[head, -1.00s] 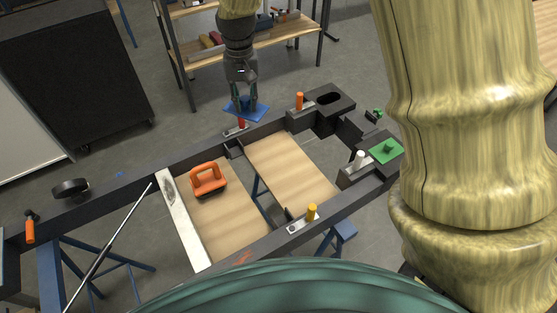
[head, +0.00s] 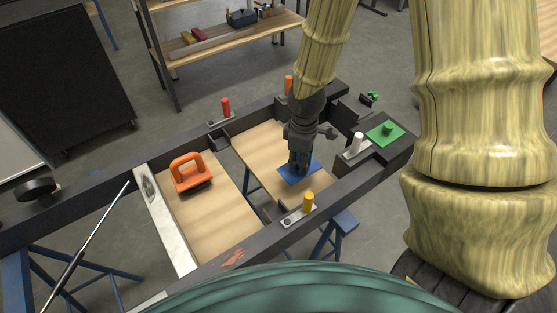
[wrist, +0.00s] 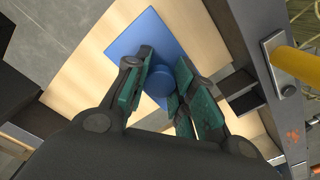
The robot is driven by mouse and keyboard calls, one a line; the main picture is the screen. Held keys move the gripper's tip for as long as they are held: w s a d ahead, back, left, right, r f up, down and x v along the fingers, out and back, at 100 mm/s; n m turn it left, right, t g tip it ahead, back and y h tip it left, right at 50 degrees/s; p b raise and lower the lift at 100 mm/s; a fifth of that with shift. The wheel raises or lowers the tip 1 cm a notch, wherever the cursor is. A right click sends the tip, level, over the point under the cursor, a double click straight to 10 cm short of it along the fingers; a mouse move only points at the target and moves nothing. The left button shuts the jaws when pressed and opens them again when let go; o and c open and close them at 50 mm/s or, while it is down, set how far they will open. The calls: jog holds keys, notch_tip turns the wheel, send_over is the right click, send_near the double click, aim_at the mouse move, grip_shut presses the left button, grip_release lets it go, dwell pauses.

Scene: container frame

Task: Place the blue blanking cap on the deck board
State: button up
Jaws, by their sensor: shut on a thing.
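The blue blanking cap is a flat blue plate with a round knob; its plate (head: 299,174) shows in the head view under my gripper (head: 299,168). In the wrist view the cap (wrist: 148,32) lies between and beyond the green fingertips. My gripper (wrist: 160,88) is shut on its round knob. The cap is over the right-hand wooden deck board (head: 263,147), near its front right part. I cannot tell whether the plate touches the board. The deck board also shows in the wrist view (wrist: 198,35). My gripper hides part of the cap in the head view.
A dark frame surrounds the boards. A yellow-handled clamp (head: 308,202) and a white-handled one (head: 356,144) stand close to the cap. A red-handled clamp (head: 226,108) is at the back rail. An orange tool (head: 188,173) rests on the left board. A green cap (head: 386,132) sits at right.

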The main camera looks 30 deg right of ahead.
jog(key=w+p, duration=0.1)
jog(key=w, duration=0.4)
jog(key=w+a+f+p, duration=0.1)
jog(key=w, duration=0.4)
jog(key=w+a+p, duration=0.1)
jog(key=w, duration=0.4)
jog(key=shift+w+f, duration=0.15)
jog(key=shift+f, duration=0.1)
jog(key=shift+w+f+p, duration=0.1)
jog(key=shift+f+p, duration=0.5)
jog(key=shift+f, duration=1.15)
jog(key=shift+f, duration=0.15)
jog(key=o, duration=1)
jog(key=shift+o, duration=0.2)
notch_tip(320, 180, up, 12)
jog(key=b, duration=0.2)
jog(key=shift+r, duration=0.2)
